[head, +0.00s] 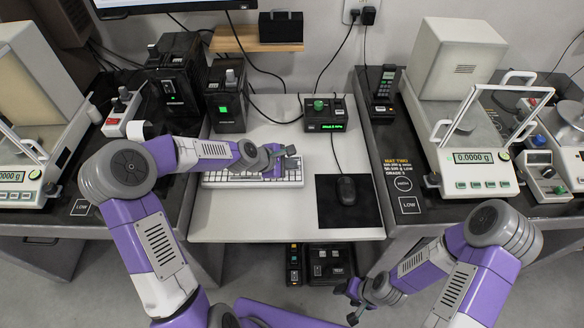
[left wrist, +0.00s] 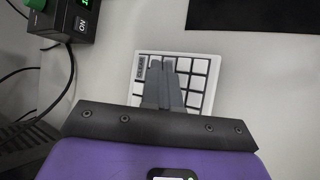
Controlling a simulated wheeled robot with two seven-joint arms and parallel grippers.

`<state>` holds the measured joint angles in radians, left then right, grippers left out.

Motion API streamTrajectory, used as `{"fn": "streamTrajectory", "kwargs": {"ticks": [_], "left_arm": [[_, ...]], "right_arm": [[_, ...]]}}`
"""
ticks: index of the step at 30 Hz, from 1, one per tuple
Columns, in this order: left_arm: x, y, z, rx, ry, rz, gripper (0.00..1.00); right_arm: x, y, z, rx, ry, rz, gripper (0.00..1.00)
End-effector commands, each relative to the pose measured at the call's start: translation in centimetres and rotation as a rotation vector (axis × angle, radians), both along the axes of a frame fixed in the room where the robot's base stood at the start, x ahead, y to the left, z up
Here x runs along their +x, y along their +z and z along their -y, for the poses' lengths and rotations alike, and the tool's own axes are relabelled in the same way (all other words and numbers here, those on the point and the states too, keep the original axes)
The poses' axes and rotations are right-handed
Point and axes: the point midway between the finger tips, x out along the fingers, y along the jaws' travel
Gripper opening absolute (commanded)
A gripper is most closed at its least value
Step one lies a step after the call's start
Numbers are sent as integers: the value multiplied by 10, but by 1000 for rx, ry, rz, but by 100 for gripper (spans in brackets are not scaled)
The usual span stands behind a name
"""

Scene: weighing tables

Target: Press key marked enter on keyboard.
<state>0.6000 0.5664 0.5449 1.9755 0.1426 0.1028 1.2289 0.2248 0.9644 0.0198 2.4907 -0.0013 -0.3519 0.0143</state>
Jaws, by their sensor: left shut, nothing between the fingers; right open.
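The white keyboard (head: 225,180) lies on the light middle desk, left of the mouse mat. Its right end with several pale keys (left wrist: 197,84) shows in the left wrist view. My left gripper (head: 290,158) is shut and empty over the right part of the keyboard. In the left wrist view its closed fingers (left wrist: 163,72) hide some keys; I cannot tell whether they touch. My right gripper (head: 350,302) is open and empty, low in front of the desk.
A black mat (head: 328,210) with a mouse (head: 346,190) lies right of the keyboard. A small box with a green knob (head: 318,106) stands behind it. Balances stand on the left and right tables, including one with a display (head: 472,157). The desk's front strip (head: 240,225) is clear.

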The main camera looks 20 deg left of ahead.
Motion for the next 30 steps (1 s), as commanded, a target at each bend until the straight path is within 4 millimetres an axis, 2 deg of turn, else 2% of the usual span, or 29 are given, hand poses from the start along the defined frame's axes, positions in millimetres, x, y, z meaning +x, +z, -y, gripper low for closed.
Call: {"fn": "streamTrajectory", "kwargs": {"ticks": [11, 21, 30], "left_arm": [[0, -1, 0, 0, -1, -1, 0], [0, 15, 0, 1, -1, 0, 0], [0, 14, 0, 0, -1, -1, 0]], "right_arm": [[0, 0, 0, 0, 0, 0, 59], [0, 13, 0, 0, 0, 0, 59], [0, 12, 0, 0, 0, 0, 59]]}}
